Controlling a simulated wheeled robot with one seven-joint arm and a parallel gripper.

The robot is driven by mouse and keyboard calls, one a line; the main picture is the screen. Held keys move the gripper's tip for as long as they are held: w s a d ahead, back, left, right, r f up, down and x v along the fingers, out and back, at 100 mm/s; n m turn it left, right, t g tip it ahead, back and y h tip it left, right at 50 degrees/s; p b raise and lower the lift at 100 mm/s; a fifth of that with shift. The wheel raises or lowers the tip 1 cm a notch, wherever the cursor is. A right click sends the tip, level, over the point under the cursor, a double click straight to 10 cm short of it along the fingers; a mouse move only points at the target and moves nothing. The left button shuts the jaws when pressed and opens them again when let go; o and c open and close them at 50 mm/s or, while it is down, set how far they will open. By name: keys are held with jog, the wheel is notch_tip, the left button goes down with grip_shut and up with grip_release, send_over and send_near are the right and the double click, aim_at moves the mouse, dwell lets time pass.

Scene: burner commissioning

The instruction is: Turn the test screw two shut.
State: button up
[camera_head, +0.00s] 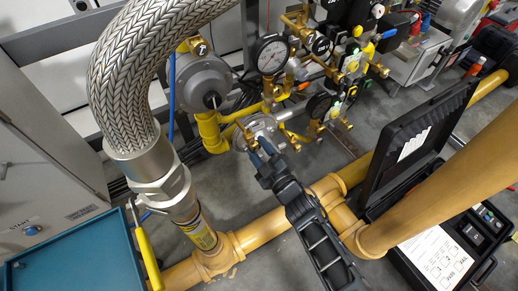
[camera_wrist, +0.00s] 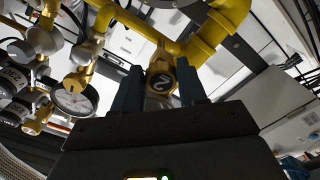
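The fingers stand apart, one on each side of the tag. I cannot make out a separate screw head or clear contact between fingers and fitting. In the head view, my gripper (camera_head: 262,153) reaches up to the silver regulator (camera_head: 262,130) on the yellow piping, and the fingertips partly hide its lower front. The tag cannot be made out there.
A pressure gauge (camera_head: 271,54) and several brass valves crowd the space behind; a gauge (camera_wrist: 74,99) is close left in the wrist view. A braided hose (camera_head: 135,70) rises at left. An open black case (camera_head: 408,150) lies right, and a teal box (camera_head: 75,258) stands front left.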

jog(key=o, duration=0.4)
jog(key=shift+c, duration=0.2)
jog(key=p+v, duration=0.3)
jog(key=v, duration=0.4)
jog(key=shift+s+d+p, duration=0.2)
jog(key=shift+s+p, duration=0.15)
jog(key=shift+p, duration=0.05)
